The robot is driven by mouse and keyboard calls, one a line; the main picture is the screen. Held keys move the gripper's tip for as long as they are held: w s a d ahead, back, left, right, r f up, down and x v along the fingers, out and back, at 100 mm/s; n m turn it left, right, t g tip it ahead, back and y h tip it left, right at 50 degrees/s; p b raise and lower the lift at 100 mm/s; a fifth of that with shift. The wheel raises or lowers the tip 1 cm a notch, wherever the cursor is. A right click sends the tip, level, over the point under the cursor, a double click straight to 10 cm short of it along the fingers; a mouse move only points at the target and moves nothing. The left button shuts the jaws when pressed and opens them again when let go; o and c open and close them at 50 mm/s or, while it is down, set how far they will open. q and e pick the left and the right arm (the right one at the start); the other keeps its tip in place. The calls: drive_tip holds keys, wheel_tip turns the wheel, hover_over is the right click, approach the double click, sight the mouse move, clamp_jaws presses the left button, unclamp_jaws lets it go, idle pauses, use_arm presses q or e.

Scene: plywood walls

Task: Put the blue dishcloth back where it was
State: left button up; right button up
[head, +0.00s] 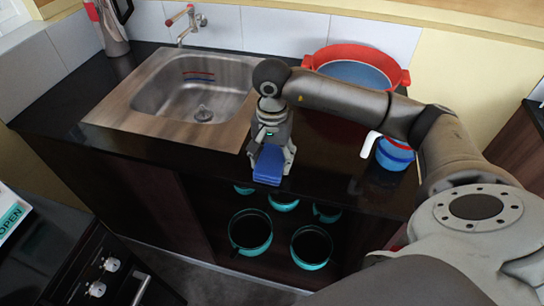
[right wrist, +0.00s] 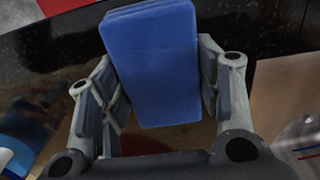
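The blue dishcloth (head: 268,166), a folded stack with straight edges, is at the front edge of the dark counter in the head view. My right gripper (head: 271,158) points down at it, with a finger on each side. In the right wrist view the dishcloth (right wrist: 155,62) fills the space between the two fingers of my right gripper (right wrist: 161,85). The finger pads lie against its sides, so the gripper is shut on it. I cannot tell whether its underside touches the counter. My left gripper is not in view.
A steel sink (head: 160,112) with a wooden surround lies left of the gripper. A red pan (head: 402,74) stands behind, and a blue and white mug (head: 394,154) stands to the right. Teal pots (head: 250,232) sit on the open shelf below. The counter front edge is close.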

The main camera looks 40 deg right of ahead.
sight(272, 157)
drive_tip(key=o, duration=0.5)
drive_tip(key=shift+c, duration=0.2)
drive_tip(key=shift+r, duration=0.2)
drive_tip(key=shift+w+r, duration=0.1)
drive_tip(key=shift+r, duration=0.15)
wheel_tip(272, 157, up, 12)
drive_tip(key=shift+f+b, duration=0.25)
drive_tip(key=shift+b, duration=0.2)
drive_tip(key=shift+f, duration=0.1)
